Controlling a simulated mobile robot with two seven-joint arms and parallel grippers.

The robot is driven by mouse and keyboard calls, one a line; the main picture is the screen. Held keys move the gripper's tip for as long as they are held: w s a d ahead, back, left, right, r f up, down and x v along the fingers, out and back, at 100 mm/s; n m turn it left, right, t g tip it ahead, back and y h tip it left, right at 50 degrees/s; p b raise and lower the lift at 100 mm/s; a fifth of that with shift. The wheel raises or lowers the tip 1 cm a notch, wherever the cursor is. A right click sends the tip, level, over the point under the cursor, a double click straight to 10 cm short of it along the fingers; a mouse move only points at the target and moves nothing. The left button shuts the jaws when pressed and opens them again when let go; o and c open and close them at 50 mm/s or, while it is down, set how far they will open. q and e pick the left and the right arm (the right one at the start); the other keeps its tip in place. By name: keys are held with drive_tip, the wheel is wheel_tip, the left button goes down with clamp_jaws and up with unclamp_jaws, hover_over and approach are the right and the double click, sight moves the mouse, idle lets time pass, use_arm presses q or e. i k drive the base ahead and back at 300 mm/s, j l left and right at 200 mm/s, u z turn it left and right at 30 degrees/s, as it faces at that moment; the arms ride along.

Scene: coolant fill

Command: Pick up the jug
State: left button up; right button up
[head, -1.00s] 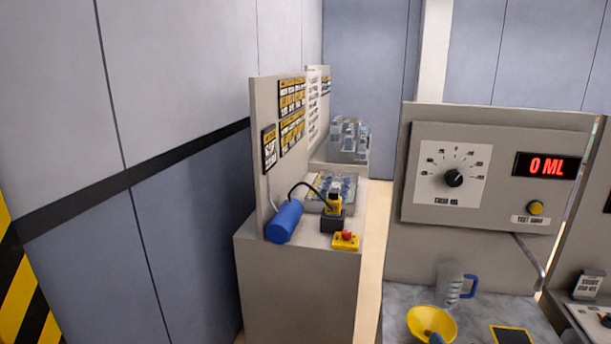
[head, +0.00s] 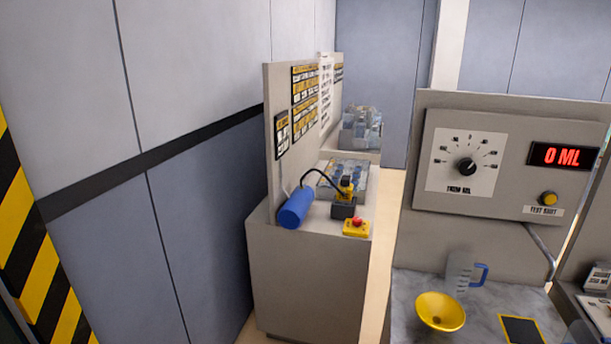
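The jug (head: 461,270) is clear with measuring marks and a blue handle (head: 482,274) on its right side. It stands upright on the grey marbled counter (head: 400,312), below the dispenser panel, in the head view. A yellow funnel (head: 440,311) sits in front of it and slightly to its left.
The panel (head: 490,210) has a dial, a red "0 ML" display (head: 562,156), a yellow button and a bent pipe. A black pad with a yellow border (head: 522,329) lies right of the funnel. Left, a separate bench (head: 308,275) holds a blue cylinder (head: 296,208) and a red-topped yellow box (head: 356,227).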

sight(461, 265)
drive_tip(key=z, duration=1.25)
drive_tip(key=j+u, duration=0.15)
